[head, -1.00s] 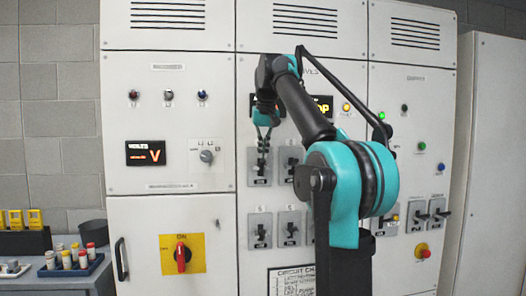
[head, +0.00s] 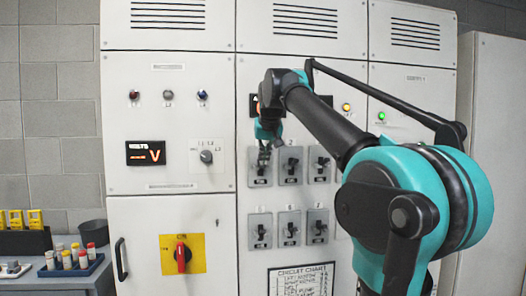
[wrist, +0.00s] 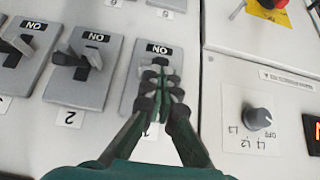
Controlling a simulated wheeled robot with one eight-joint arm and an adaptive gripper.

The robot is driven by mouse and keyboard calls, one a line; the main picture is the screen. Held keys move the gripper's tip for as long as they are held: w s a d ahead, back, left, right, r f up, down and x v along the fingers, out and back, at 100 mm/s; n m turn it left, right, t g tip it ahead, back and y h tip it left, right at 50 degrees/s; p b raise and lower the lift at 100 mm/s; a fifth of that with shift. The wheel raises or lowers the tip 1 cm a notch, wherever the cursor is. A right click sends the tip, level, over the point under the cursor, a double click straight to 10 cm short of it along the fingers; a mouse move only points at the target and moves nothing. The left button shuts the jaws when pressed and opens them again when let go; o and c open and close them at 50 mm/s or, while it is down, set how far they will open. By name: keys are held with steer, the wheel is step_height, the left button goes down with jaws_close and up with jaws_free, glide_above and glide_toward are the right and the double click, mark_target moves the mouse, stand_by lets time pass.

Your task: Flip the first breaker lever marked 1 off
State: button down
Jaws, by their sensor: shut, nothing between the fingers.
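The breaker marked 1 (head: 254,180) is the top left of a grid of grey breaker plates in the head view. In the wrist view, which is upside down, its plate (wrist: 132,98) shows "ON" on it, and its number label is partly covered. My gripper (head: 264,160) is shut and in front of this breaker. In the wrist view the gripper's fingertips (wrist: 161,68) overlap the plate's middle and hide the lever. I cannot tell if they touch it or which way the lever points.
Breaker 2 (wrist: 85,70) sits beside it, its lever sticking out. More breakers (head: 290,229) fill the row below. A rotary knob (wrist: 257,119) and a red switch on a yellow plate (head: 181,255) are on the neighbouring panel. A circuit chart (head: 302,281) hangs below the breakers.

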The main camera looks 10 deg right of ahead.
steer(key=shift+s+f+t, duration=0.25)
steer(key=shift+f+t, duration=0.25)
steer(key=shift+t, duration=0.1)
steer(key=shift+s+f+t, duration=0.2)
steer(key=shift+f+t, duration=0.3)
steer(key=shift+t, duration=0.1)
steer(key=shift+w, duration=0.15)
steer(key=shift+r, duration=0.2)
steer(key=shift+r, duration=0.7)
steer(key=shift+r, duration=0.1)
